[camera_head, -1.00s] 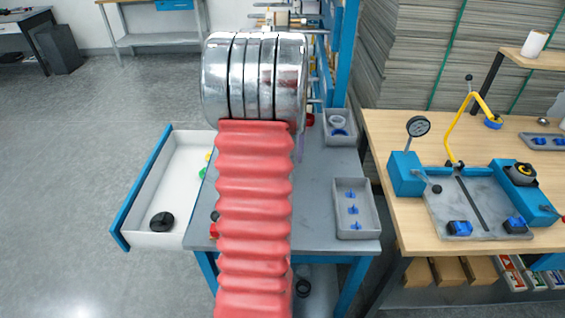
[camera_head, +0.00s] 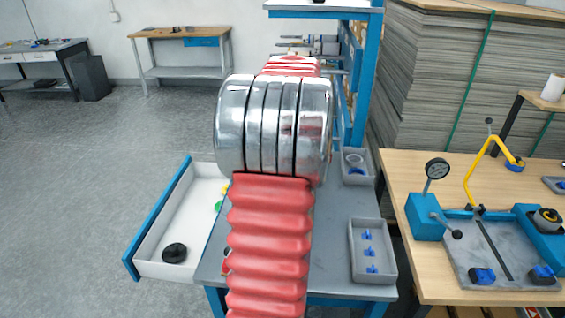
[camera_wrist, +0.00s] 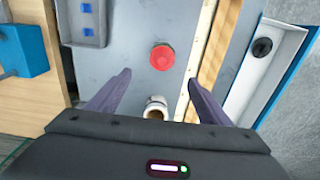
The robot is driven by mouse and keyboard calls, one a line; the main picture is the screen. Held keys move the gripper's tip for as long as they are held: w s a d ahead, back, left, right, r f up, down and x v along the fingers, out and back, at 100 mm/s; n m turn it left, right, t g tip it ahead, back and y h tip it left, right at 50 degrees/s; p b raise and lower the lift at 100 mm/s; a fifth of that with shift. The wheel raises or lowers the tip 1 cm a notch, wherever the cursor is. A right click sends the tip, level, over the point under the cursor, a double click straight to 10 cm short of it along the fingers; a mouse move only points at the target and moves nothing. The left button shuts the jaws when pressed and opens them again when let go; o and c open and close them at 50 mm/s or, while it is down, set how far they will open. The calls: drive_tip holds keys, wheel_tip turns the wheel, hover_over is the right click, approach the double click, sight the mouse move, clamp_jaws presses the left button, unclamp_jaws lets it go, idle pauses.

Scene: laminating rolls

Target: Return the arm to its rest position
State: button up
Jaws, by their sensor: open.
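My arm, with red ribbed sleeves and wide silver rings, reaches forward over the grey bench (camera_head: 335,205) in the head view. It hides my gripper there. In the wrist view my gripper (camera_wrist: 160,77) is open, its two dark purple fingers spread apart with nothing held between them. Below the fingers lies the grey bench top, with a red round knob-like piece (camera_wrist: 162,57) just beyond the fingertips. A small white and brown ring-shaped piece (camera_wrist: 155,107) shows between the fingers, nearer the palm; its distance below them is hard to tell.
An open white drawer (camera_head: 200,205) with a black round piece (camera_head: 174,253) juts out left of the bench. A grey tray of blue pieces (camera_head: 371,272) sits at the bench's right. A wooden table (camera_head: 425,180) with a blue fixture stands right. Blue shelving rises behind.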

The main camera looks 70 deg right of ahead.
idle(0.4)
drive_tip(key=w+a+r+n+t+h, duration=0.1)
drive_tip(key=w+a+r+n, duration=0.2)
drive_tip(key=w+a, duration=0.8)
drive_tip(key=w+a+r+n+t+h, duration=0.1)
drive_tip(key=w+a+r+n, duration=0.25)
drive_tip(key=w+a, duration=0.8)
drive_tip(key=s+a+f+n+t+y, duration=0.1)
drive_tip(key=a+n, duration=0.3)
drive_tip(key=a, duration=1.2)
drive_tip(key=s+a+f+n+t+y, duration=0.1)
drive_tip(key=s+a+n, duration=0.3)
drive_tip(key=a, duration=1.2)
drive_tip(key=shift+f+n+t, duration=0.45)
drive_tip(key=shift+f+t, duration=0.15)
drive_tip(key=shift+t, duration=0.2)
